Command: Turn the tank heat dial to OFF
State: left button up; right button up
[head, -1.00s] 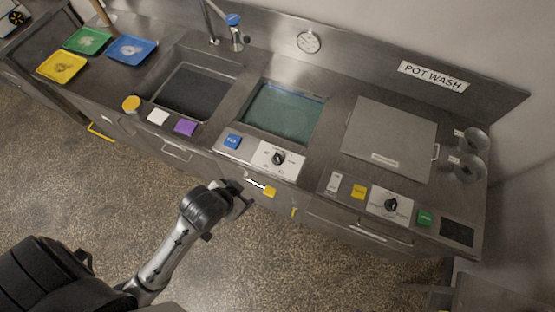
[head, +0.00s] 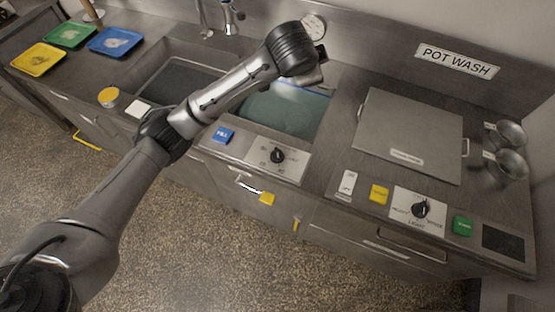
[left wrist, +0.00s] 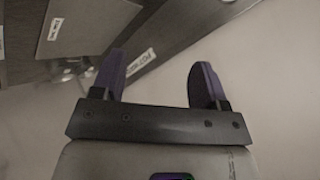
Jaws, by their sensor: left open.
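A black dial (head: 277,156) sits on a white plate in front of the water-filled tank (head: 285,108). Its pointer setting is too small to read. A second black dial (head: 421,208) sits on another white plate on the right panel. My left arm reaches across the counter, and its gripper (head: 320,66) is above the back of the tank, below the gauge, apart from both dials. In the left wrist view my left gripper (left wrist: 160,84) is open, with nothing between its fingers. My right gripper is not in view.
A blue button (head: 222,135) is left of the first dial. A white switch (head: 347,183), a yellow button (head: 379,194) and a green button (head: 462,226) flank the second. A tap (head: 229,17) and a gauge (head: 313,27) are at the back. A lidded unit (head: 410,130) stands right.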

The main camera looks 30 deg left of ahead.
pick_arm(q)
jog(key=w+a+f+m+g, duration=0.1)
jog(key=a+f+m+g, duration=0.1)
jog(key=a+f+g, duration=0.55)
jog(key=m+g+h, duration=0.4)
jog(key=m+g, duration=0.1)
jog(key=m, duration=1.1)
send_near(277, 153)
jog(key=shift+t, duration=0.25)
jog(key=x, duration=0.9)
jog(key=shift+s+d+f+p, duration=0.15)
jog(key=shift+s+f+p, duration=0.1)
jog(key=shift+s+p, duration=0.05)
jog(key=c, duration=0.9)
